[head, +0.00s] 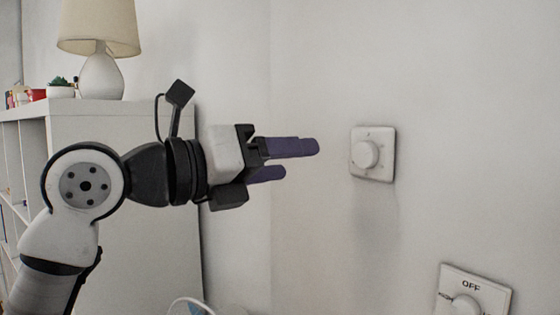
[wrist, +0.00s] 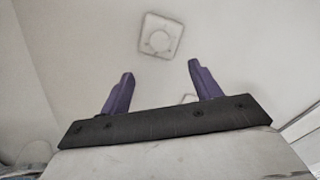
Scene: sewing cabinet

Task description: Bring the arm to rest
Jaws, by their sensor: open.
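My arm reaches in from the lower left of the head view, with its wrist level and pointing right. My gripper (head: 300,158) has purple fingers and is empty. It is held in the air short of the wall, to the left of a white dial plate (head: 387,155). In the wrist view my gripper (wrist: 160,85) shows its two fingers well apart with nothing between them. The dial plate (wrist: 161,36) appears beyond the fingertips there, and the fingers do not touch it.
A second dial (head: 478,285) marked OFF is on the wall at lower right. A white shelf cabinet (head: 130,125) stands behind my arm. It carries a lamp (head: 100,75) and a small potted plant (head: 60,88). A pale cable (head: 188,300) shows at the bottom. The wall between is bare.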

